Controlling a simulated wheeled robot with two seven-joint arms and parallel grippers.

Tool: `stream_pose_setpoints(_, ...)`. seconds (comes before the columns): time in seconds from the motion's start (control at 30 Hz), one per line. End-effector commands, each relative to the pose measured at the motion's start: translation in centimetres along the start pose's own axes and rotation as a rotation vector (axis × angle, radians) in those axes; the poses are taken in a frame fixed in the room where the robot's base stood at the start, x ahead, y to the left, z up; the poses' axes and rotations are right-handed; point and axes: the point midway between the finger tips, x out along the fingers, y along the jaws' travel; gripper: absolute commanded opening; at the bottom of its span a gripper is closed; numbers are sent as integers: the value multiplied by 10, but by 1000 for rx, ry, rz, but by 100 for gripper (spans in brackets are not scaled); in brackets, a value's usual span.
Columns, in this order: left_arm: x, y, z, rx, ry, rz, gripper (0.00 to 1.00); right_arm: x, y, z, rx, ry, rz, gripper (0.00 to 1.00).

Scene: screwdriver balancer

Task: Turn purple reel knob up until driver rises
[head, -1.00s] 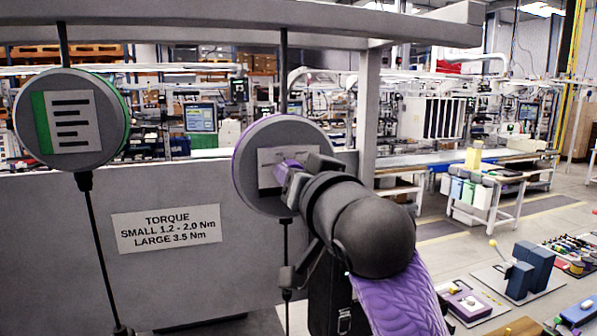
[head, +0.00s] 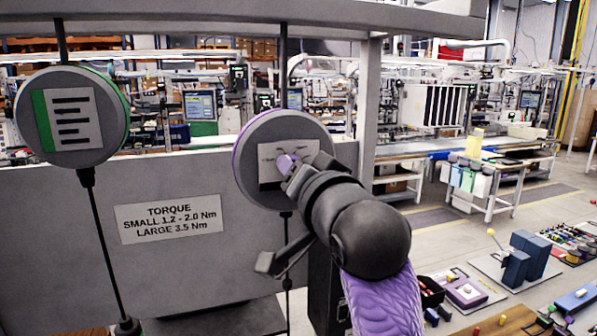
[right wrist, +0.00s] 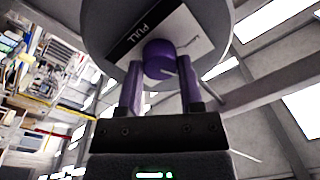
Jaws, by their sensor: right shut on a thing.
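The purple-rimmed reel (head: 262,139) hangs from the overhead beam in the middle of the head view. Its purple knob (head: 286,163) sits on the reel's front face. My left gripper does not show.
A green-rimmed reel (head: 72,118) hangs at the left with its own cable. A grey panel with a torque sign (head: 169,216) stands behind the cables. A grey post (head: 368,115) stands right of the purple reel. Tables with parts (head: 500,300) lie at the lower right.

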Motion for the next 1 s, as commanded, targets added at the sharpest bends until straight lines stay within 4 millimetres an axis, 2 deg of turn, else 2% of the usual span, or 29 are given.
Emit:
stream_pose_setpoints(0.1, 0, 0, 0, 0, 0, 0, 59, 0, 0, -1, -1, 2, -1, 0)
stream_pose_setpoints(0.13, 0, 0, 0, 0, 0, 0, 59, 0, 0, -1, -1, 2, -1, 51)
stream_pose_setpoints(0.27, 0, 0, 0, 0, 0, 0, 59, 0, 0, 0, -1, 1, -1, 79)
stream_pose_setpoints(0.3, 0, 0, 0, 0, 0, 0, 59, 0, 0, 0, -1, 1, -1, 83)
stream_pose_setpoints(0.53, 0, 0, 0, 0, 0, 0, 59, 0, 0, 0, -1, 1, 0, 83)
stream_pose_setpoints(0.63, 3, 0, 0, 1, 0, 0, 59, -7, 0, 1, -1, 1, -1, 83)
stream_pose_setpoints(0.9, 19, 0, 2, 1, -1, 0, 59, -71, 1, 2, -1, 4, -4, 83)
stream_pose_setpoints(1.0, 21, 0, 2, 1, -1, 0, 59, -89, 0, 1, -1, 3, -3, 83)
